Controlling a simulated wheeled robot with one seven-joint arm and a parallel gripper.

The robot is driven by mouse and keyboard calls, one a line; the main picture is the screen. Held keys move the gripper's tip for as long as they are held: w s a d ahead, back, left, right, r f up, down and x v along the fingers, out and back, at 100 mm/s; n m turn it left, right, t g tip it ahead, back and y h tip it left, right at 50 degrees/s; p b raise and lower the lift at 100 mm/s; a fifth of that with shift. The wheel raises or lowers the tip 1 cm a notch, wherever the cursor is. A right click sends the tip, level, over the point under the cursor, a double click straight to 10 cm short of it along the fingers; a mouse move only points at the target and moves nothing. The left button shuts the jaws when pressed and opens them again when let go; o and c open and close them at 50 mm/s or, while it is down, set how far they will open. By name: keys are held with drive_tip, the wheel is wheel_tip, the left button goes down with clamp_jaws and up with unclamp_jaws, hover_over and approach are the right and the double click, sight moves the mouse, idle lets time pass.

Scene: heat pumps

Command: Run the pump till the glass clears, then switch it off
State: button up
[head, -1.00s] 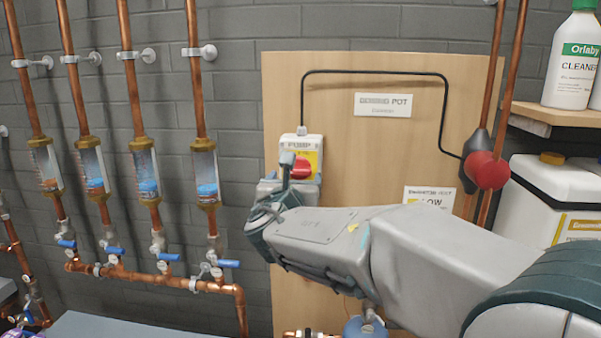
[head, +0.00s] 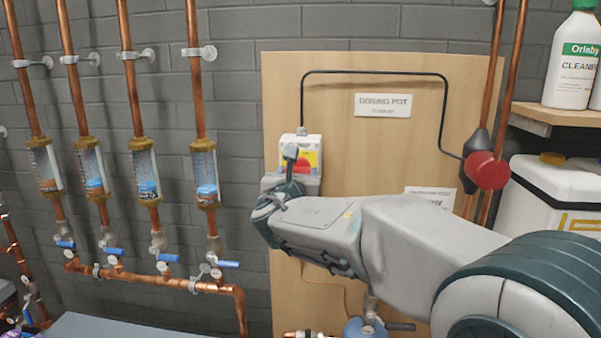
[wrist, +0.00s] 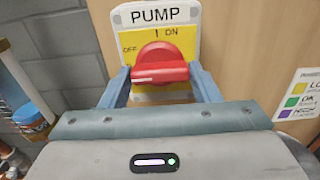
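The pump switch (head: 303,157) is a white box with a yellow plate and a red knob (wrist: 160,66). In the wrist view the knob lies crosswise, its white mark at the left end, on the OFF side; "I ON" is printed above. My gripper (wrist: 160,75) is open, one finger on each side of the knob with slight gaps. In the head view my gripper (head: 290,160) partly hides the switch. Several sight glasses (head: 204,175) with brass ends hold blue and brownish contents; one shows at the wrist view's left edge (wrist: 27,118).
A wooden board (head: 340,110) carries the switch, a black cable and a dosing pot sign (head: 383,105). Copper pipes with blue-handled valves (head: 228,264) run at left. At right are a red-and-black fitting (head: 487,170), a white container (head: 550,190) and a cleaner bottle (head: 572,60).

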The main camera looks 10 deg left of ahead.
drive_tip(key=shift+m+b, duration=3)
drive_tip(key=shift+b, duration=0.75)
drive_tip(key=shift+f, duration=0.1)
drive_tip(key=m+b, duration=0.6)
